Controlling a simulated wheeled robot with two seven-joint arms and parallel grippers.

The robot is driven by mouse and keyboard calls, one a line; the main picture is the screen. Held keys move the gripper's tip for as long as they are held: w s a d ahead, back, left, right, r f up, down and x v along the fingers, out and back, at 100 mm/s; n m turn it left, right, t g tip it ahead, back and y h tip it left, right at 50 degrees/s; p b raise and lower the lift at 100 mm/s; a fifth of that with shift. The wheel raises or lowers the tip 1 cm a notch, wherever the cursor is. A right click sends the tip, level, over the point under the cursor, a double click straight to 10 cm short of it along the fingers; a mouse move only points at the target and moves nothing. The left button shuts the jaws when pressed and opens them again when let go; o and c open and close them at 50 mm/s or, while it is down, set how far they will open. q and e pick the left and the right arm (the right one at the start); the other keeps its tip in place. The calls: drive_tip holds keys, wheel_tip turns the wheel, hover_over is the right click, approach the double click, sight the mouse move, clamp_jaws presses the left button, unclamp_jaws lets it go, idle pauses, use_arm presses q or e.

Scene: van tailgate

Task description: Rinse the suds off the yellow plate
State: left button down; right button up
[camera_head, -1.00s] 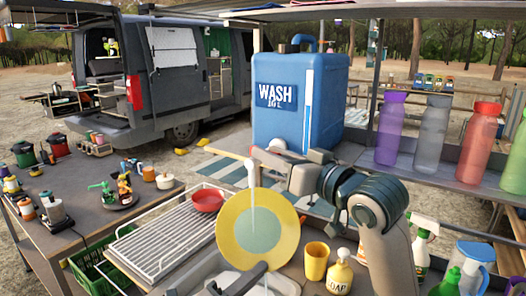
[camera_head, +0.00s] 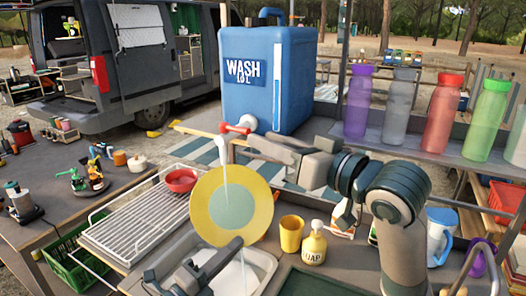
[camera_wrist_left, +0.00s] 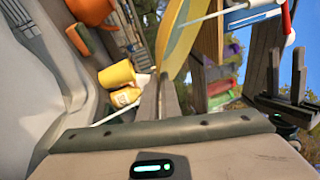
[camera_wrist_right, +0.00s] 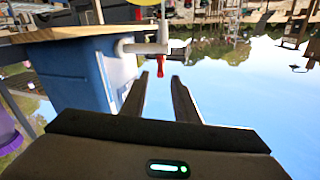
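The yellow plate (camera_head: 205,212) is tilted up above the sink (camera_head: 258,266), its pale grey-green centre facing me. A white stream from the tap (camera_head: 217,146) runs down over its face. I cannot make out any suds. My left gripper (camera_head: 237,243) is shut on the plate's lower rim; the plate (camera_wrist_left: 182,38) also shows in the left wrist view. My right gripper (camera_head: 252,143) is open beside the tap's red handle (camera_head: 235,129). In the right wrist view the red handle (camera_wrist_right: 160,76) lies just beyond the open fingers, apparently untouched.
The blue wash tank (camera_head: 268,80) stands behind the tap. A drying rack (camera_head: 135,222) with a red bowl (camera_head: 181,181) is left of the plate. A yellow cup (camera_head: 291,234) and soap bottle (camera_head: 314,244) stand on the right. Several bottles line the shelf (camera_head: 400,145).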

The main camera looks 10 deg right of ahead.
clamp_jaws()
drive_tip(key=w+a+r+m, duration=0.1)
drive_tip(key=w+a+r, duration=0.2)
drive_tip(key=r, duration=0.1)
drive_tip(key=s+a+r+n+g+h, duration=0.1)
drive_tip(key=s+a+n+g, duration=0.15)
drive_tip(key=a, duration=0.45)
drive_tip(key=s+a+n+g+h, duration=0.1)
drive_tip(key=s+a+n+g, duration=0.1)
drive_tip(key=a+g, duration=0.35)
drive_tip(key=s+d+r+m+t+h, duration=0.1)
drive_tip(key=s+d+r+h, duration=0.3)
drive_tip(key=h, duration=0.6)
drive_tip(key=shift+d+m, duration=0.2)
drive_tip(key=shift+m, duration=0.45)
